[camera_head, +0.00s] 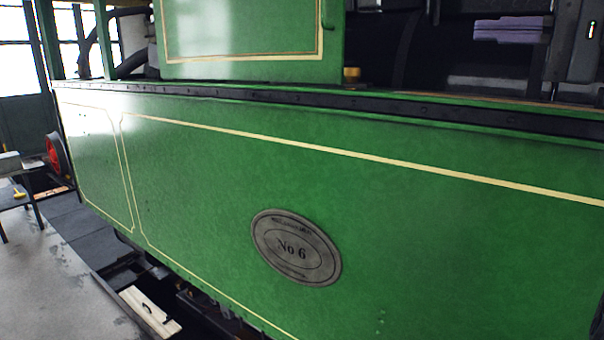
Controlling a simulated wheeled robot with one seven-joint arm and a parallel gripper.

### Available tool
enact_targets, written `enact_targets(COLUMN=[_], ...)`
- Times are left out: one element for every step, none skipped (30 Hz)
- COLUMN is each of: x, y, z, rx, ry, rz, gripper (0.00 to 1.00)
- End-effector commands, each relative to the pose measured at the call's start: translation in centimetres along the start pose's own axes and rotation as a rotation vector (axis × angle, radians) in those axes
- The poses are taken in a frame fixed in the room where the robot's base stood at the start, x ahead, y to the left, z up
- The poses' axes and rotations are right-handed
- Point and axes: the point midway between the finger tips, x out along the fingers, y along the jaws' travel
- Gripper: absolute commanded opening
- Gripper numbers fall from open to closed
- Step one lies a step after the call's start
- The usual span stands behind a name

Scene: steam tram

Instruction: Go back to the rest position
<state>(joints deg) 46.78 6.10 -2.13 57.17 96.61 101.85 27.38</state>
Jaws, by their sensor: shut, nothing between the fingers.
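My gripper is not in view. The green side panel of the steam tram (420,230) fills most of the head view, with cream lining along it. An oval grey plate reading "No 6" (297,247) is fixed to the panel. No object that I can tell is held shows in this view.
A dark ledge (250,95) runs along the panel's top, with a small brass fitting (351,75) above it. At the left stand a small table (18,185) and a red wheel (55,155). Grey floor (50,290) lies open at the lower left, beside a dark gap.

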Motion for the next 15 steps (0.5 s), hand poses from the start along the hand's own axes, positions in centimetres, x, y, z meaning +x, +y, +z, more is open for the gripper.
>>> enact_targets(x=[0.0, 0.1, 0.3, 0.5, 0.6, 0.8, 0.9, 1.1, 1.3, 1.5, 1.6, 1.9, 2.1, 2.3, 2.6], y=[0.0, 0.3, 0.9, 1.2, 1.6, 2.1, 2.5, 2.9, 3.5, 4.0, 4.5, 5.2, 5.9, 6.5, 7.5], z=[0.0, -0.2, -0.6, -0.9, -1.2, -1.6, -1.9, -2.2, -2.6, -2.9, -3.2, -3.6, -4.0, -4.3, -4.8], rx=[0.000, 0.007, 0.018, 0.025, 0.032, 0.041, 0.049, 0.057, 0.067, 0.077, 0.085, 0.097, 0.106, 0.115, 0.128], ry=[0.000, 0.003, 0.012, 0.019, 0.025, 0.035, 0.042, 0.049, 0.058, 0.066, 0.075, 0.085, 0.095, 0.103, 0.116], rz=[0.000, 0.001, 0.006, 0.009, 0.011, 0.017, 0.021, 0.024, 0.032, 0.037, 0.043, 0.052, 0.059, 0.068, 0.080], gripper=[0.00, 0.00, 0.00, 0.00, 0.00, 0.00, 0.00, 0.00, 0.00, 0.00, 0.00, 0.00, 0.00, 0.00, 0.00])
